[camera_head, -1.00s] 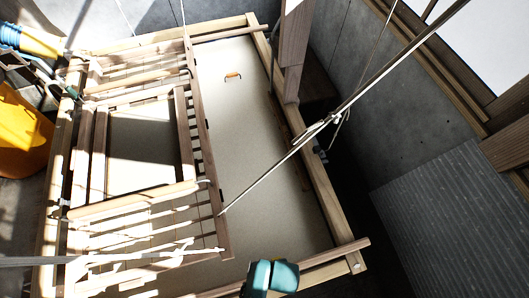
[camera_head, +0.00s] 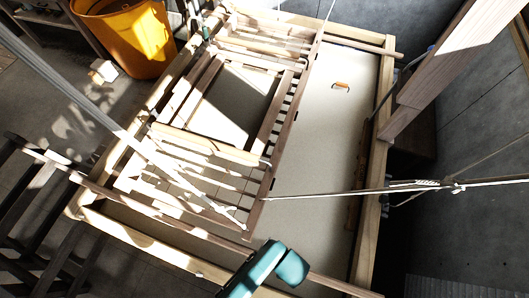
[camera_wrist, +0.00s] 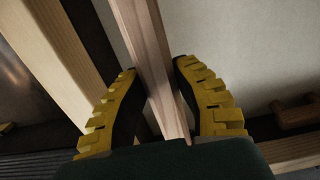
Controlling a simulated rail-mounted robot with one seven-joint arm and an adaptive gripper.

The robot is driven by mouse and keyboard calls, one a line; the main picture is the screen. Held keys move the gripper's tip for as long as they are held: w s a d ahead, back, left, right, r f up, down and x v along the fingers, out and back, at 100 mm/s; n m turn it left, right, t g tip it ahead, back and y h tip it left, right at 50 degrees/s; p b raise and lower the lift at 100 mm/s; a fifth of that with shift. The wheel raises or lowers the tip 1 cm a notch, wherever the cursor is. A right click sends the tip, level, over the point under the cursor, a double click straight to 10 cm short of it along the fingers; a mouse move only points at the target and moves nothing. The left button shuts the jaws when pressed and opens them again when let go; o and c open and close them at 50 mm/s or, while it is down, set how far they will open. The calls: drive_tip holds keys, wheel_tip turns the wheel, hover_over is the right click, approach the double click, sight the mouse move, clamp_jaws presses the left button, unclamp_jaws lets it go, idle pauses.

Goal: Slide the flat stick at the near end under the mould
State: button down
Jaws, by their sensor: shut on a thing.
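The mould (camera_head: 272,135), a slatted wooden frame hung on cords, lies over the left part of a pale vat (camera_head: 325,130) in the head view. The flat stick (camera_head: 332,283) is a long wooden strip crossing the near end of the vat, near the mould's near corner. My teal wrist (camera_head: 283,267) is over it and hides part of it. In the wrist view my gripper (camera_wrist: 155,66) has its yellow ridged fingers on both sides of the stick (camera_wrist: 152,40) and is shut on it. I cannot tell whether the stick is under the mould.
The vat's wooden rim (camera_head: 372,190) surrounds the pale surface. A taut rope (camera_head: 330,193) runs from the mould's near corner to the right. A small orange-handled object (camera_head: 341,85) lies at the far right. A yellow tub (camera_head: 135,35) stands at the far left.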

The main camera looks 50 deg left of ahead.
drive_tip(key=w+a+b, duration=0.5)
drive_tip(key=w+a, duration=0.2)
drive_tip(key=w, duration=0.4)
drive_tip(key=shift+f, duration=0.2)
drive_tip(key=c, duration=0.7)
unclamp_jaws()
drive_tip(key=shift+w, duration=0.1)
drive_tip(key=shift+r, duration=0.1)
wheel_tip(320, 180, up, 12)
